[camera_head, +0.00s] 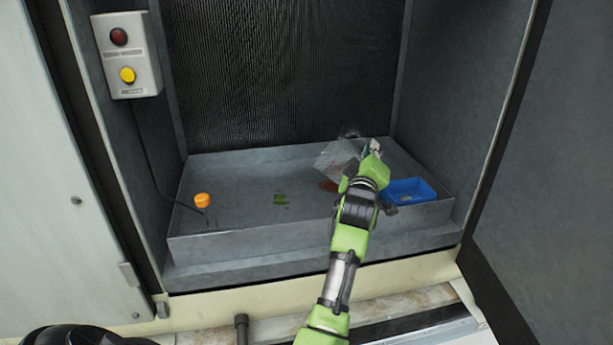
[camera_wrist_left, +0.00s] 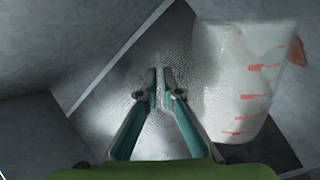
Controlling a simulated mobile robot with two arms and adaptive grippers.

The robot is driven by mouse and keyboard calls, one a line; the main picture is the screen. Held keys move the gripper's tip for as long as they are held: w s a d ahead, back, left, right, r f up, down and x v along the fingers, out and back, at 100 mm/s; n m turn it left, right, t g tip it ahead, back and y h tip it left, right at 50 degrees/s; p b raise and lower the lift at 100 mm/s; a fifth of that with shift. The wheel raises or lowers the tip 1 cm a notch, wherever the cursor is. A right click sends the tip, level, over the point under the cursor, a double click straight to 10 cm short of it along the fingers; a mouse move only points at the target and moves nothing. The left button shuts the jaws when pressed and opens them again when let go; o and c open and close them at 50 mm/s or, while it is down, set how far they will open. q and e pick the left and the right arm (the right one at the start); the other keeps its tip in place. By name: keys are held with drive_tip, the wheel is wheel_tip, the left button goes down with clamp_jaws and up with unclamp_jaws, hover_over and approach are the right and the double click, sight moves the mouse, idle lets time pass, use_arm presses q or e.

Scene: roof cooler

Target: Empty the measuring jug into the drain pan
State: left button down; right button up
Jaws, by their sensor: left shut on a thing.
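The clear measuring jug (camera_head: 334,157) is tilted well over above the back right part of the grey drain pan (camera_head: 310,228). My left gripper (camera_head: 373,150) is at the jug's right side and is shut on it, seemingly by the handle. In the left wrist view the jug (camera_wrist_left: 242,80), with red markings, lies to the right of the nearly closed fingers (camera_wrist_left: 160,90). The handle between the fingertips is hard to make out. I cannot tell whether liquid is left in the jug. My right gripper is not in view.
In the pan are an orange cap-like thing (camera_head: 202,200) at left, a green patch (camera_head: 281,199) in the middle, a reddish-brown patch (camera_head: 328,186) near the jug and a blue bin (camera_head: 412,188) at right. A button box (camera_head: 127,55) hangs on the left wall.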

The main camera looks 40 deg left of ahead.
use_arm(q)
drive_tip(key=shift+s+a+r+n, duration=0.25)
drive_tip(key=shift+a+r+n, duration=0.4)
drive_tip(key=shift+n, duration=0.35)
drive_tip(key=shift+s+a+r, duration=0.1)
drive_tip(key=shift+a, duration=0.15)
